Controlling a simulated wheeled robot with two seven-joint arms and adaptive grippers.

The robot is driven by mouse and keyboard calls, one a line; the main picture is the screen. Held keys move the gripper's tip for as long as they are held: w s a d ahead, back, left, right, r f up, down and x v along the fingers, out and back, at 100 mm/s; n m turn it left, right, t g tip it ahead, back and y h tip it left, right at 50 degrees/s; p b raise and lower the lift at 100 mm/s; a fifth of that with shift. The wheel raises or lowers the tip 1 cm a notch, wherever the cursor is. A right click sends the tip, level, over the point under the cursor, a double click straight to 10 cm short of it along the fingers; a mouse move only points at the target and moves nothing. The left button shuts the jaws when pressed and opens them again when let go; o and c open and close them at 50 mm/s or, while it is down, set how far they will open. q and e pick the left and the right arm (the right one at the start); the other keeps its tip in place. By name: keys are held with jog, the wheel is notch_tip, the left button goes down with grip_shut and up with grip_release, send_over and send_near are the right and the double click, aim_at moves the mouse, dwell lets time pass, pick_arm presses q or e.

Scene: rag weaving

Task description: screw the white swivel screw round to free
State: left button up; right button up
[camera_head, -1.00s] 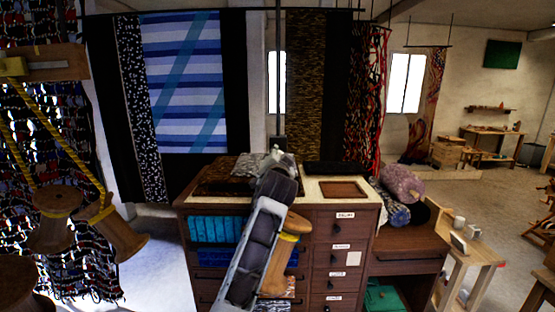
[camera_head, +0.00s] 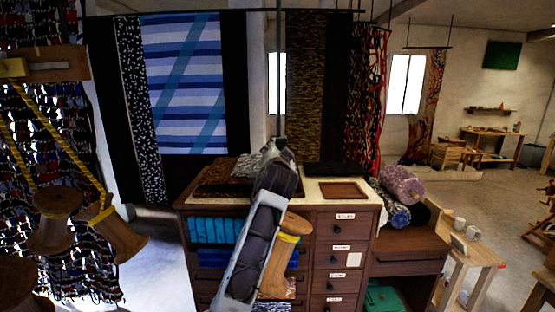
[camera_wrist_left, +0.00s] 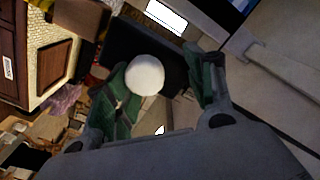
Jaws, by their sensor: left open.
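The white swivel screw (camera_wrist_left: 144,75) shows in the left wrist view as a round white knob in front of a dark block. My left gripper (camera_wrist_left: 166,92) is open, with one green-padded finger on each side. The knob lies toward the left finger and overlaps its tip in the picture; I cannot tell whether they touch. In the head view my left arm reaches up to the top of the drawer cabinet, and its gripper (camera_head: 276,153) is small and mostly hidden by the arm. The screw cannot be made out there. My right gripper is in neither view.
A drawer cabinet (camera_head: 337,232) with a light top stands under the arm. A thin vertical pole (camera_head: 279,80) rises behind the gripper. A wooden spool (camera_head: 277,270) stands close beside my arm. Rolled fabrics (camera_head: 400,186) lie at the right.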

pick_arm(q)
jog(key=r, duration=0.5)
jog(key=shift+w+d+r, duration=0.15)
jog(key=shift+w+r, duration=0.05)
jog(key=shift+r, duration=0.1)
jog(key=shift+s+a+r, duration=0.2)
jog(key=shift+s+r, duration=0.05)
jog(key=shift+r, duration=0.3)
jog(key=shift+s+a+r, duration=0.2)
jog(key=shift+r, duration=0.35)
jog(key=shift+w+d, duration=0.25)
jog(key=shift+w, duration=0.1)
jog(key=shift+s+a+r, duration=0.1)
jog(key=shift+s, duration=0.1)
jog(key=shift+w, duration=0.1)
